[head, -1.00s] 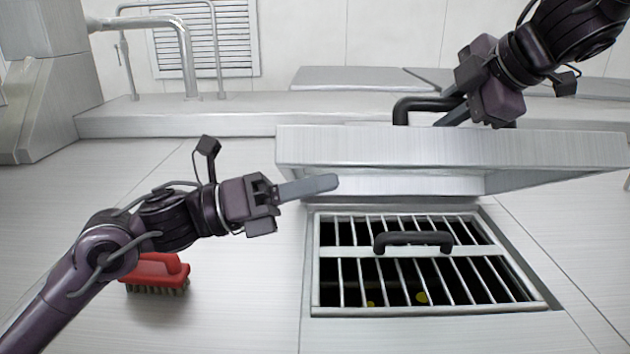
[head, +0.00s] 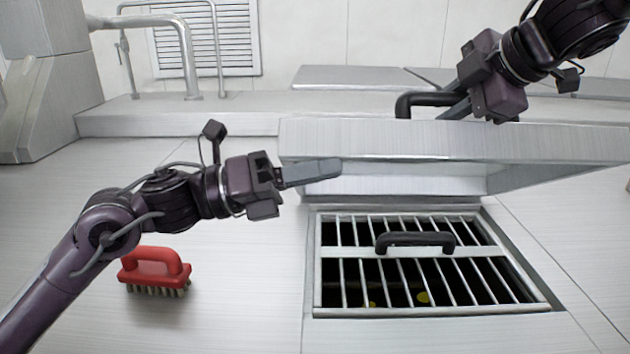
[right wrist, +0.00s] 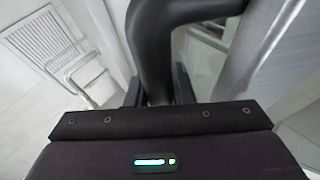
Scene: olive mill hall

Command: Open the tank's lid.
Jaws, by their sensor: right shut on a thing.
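The tank's lid (head: 460,140) is a broad brushed-metal panel, raised and tilted above the tank's opening. A black handle (head: 405,104) is on its upper side, and my right gripper (head: 456,110) is shut on it; the right wrist view shows the black bar (right wrist: 155,50) between the fingers. Below the lid, a barred metal grate (head: 330,254) with its own black handle (head: 414,240) covers the dark opening. My left gripper (head: 322,170) overlaps the lid's left lower edge in the picture; I cannot tell whether it touches. Its finger gap does not show clearly.
A red brush (head: 155,268) lies bristles down on the pale surface at left, close to my left forearm. Metal pipes (head: 188,60) and a raised ledge (head: 200,120) stand behind. The surface in front of the brush and left of the grate is clear.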

